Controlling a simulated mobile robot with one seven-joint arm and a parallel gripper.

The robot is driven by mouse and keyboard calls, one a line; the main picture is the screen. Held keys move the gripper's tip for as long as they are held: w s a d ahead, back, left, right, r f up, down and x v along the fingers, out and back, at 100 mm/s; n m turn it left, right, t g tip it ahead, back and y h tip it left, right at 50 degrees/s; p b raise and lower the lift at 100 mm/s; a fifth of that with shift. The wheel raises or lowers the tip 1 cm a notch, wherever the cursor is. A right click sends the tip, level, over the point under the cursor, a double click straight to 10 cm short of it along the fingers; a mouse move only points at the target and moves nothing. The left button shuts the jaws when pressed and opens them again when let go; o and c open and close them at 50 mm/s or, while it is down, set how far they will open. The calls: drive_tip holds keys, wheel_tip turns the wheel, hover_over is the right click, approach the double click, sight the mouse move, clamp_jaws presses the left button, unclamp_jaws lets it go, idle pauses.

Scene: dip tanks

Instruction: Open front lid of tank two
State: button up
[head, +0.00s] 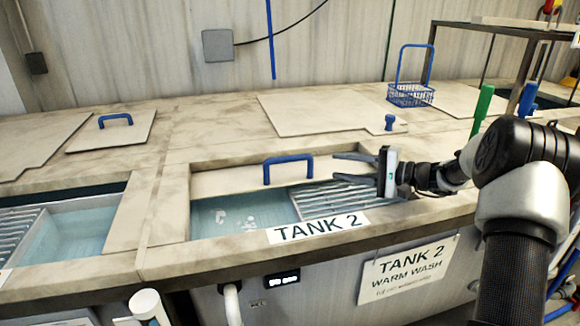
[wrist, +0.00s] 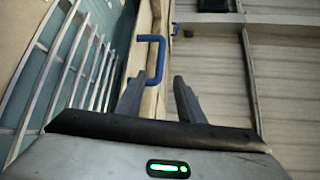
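Tank two's front lid (head: 225,181) is a pale panel along the back of the tank opening, with a blue arched handle (head: 288,158) on it. In front of it the opening shows water (head: 240,215) and a slatted metal rack (head: 335,199). The handle also shows in the wrist view (wrist: 161,62), just beyond my fingertips. My gripper (head: 334,168) is open and empty, to the right of the handle, with its fingers pointing left toward it. In the wrist view my gripper (wrist: 157,83) has a clear gap between its fingers. I cannot tell the exact distance to the handle.
A "TANK 2" label (head: 318,227) lies on the front rim. Another open tank with water (head: 70,238) is at the left. A flat rear lid (head: 320,112) has a blue knob (head: 389,123). A blue wire basket (head: 410,94) and a green post (head: 482,108) stand at the right.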

sight(294, 160)
drive_tip(key=p+x, duration=0.1)
drive_tip(key=x, duration=1.6)
drive_tip(key=shift+w+p, duration=0.25)
drive_tip(key=shift+p, duration=0.05)
drive_tip(key=shift+c, duration=0.3)
clamp_jaws()
